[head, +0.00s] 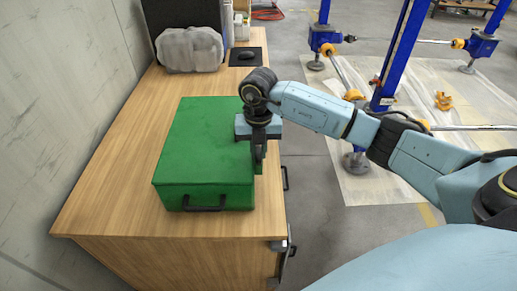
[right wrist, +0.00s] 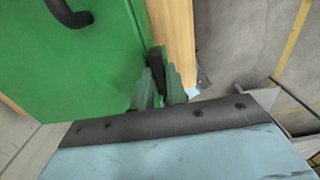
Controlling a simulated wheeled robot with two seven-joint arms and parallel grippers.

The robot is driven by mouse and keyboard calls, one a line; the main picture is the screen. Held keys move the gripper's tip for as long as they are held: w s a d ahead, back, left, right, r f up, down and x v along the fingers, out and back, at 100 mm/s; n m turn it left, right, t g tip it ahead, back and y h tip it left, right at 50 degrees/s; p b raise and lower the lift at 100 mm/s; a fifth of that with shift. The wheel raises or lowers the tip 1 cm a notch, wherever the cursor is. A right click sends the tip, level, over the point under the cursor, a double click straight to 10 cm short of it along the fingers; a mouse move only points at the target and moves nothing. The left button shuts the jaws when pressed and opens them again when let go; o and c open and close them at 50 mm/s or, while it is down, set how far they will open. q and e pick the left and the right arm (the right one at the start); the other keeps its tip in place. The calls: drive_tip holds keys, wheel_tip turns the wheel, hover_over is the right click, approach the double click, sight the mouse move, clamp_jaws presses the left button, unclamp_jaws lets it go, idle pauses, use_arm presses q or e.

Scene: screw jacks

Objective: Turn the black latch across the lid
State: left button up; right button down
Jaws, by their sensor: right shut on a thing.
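A green box with a closed green lid (head: 205,140) stands on the wooden table. Its black front handle (head: 205,208) faces the near edge and a black handle also shows in the right wrist view (right wrist: 70,14). My right gripper (head: 259,158) points down at the right edge of the lid. In the right wrist view its fingers (right wrist: 162,88) are closed around the black latch (right wrist: 156,60) at the box edge. The fingers hide much of the latch, so its exact angle is hard to tell. My left gripper is out of view.
The wooden table (head: 110,172) has free room left of the box. A grey covered lump (head: 190,50) and a dark mat with a black object (head: 247,56) lie at the back. Blue screw jacks (head: 397,55) stand on floor sheeting to the right.

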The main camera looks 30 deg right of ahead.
drive_tip(key=n+b, duration=0.1)
drive_tip(key=n, duration=0.4)
drive_tip(key=shift+n, duration=0.3)
drive_tip(key=n+b, duration=0.1)
drive_tip(key=n, duration=0.1)
drive_tip(key=shift+n, duration=0.4)
drive_tip(key=n+b, duration=0.1)
drive_tip(key=n, duration=0.2)
drive_tip(key=shift+n, duration=0.3)
drive_tip(key=n+b, duration=0.1)
drive_tip(key=n, duration=0.2)
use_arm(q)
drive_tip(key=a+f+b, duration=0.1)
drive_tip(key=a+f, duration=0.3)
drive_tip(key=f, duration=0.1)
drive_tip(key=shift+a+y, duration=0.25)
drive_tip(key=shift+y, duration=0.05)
use_arm(e)
drive_tip(key=shift+n, duration=1.4)
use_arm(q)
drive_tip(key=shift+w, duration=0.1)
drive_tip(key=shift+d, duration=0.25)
use_arm(e)
drive_tip(key=c, duration=1.4)
unclamp_jaws()
